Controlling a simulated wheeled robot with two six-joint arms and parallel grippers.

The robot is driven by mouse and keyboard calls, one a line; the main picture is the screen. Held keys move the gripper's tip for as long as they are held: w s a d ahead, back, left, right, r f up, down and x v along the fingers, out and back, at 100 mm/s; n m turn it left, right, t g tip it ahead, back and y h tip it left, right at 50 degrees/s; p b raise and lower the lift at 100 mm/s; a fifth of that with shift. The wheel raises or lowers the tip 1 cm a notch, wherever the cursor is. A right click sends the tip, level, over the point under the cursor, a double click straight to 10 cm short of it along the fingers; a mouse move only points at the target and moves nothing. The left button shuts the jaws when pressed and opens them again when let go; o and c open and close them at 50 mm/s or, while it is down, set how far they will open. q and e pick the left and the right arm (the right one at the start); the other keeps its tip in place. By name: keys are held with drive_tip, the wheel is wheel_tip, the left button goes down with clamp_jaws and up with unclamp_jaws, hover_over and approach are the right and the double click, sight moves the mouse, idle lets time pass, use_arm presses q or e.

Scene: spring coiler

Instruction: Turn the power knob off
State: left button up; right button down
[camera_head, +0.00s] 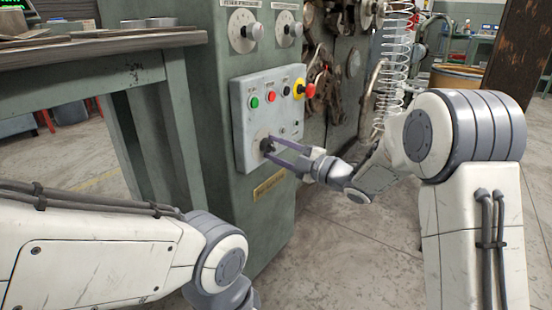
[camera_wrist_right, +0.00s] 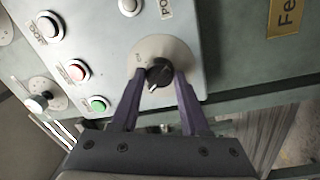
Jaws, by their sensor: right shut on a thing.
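The power knob (camera_head: 266,145) is a small black knob on a round pale plate, low on the grey control box (camera_head: 243,130). In the right wrist view the black knob (camera_wrist_right: 159,72) carries a white pointer mark and sits between the two purple fingers. My right gripper (camera_head: 272,146) reaches the knob from the right and is shut on it; it also shows in the right wrist view (camera_wrist_right: 158,80). My left arm (camera_head: 100,250) comes in at the lower left, but its gripper is out of view.
Above the knob are a green button (camera_head: 255,102), a red button (camera_head: 271,97) and a red emergency stop (camera_head: 309,91) on yellow. A workbench (camera_head: 100,50) stands at the left. A wire spring (camera_head: 393,70) hangs at the right. Open floor lies below right.

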drive_tip(key=shift+n+b, duration=0.75)
drive_tip(key=shift+n, duration=0.35)
drive_tip(key=shift+c, duration=2)
unclamp_jaws()
drive_tip(key=shift+s+d, duration=0.1)
drive_tip(key=shift+d, duration=0.1)
drive_tip(key=p+v, duration=0.3)
drive_tip(key=v, duration=0.7)
drive_tip(key=shift+p, duration=0.4)
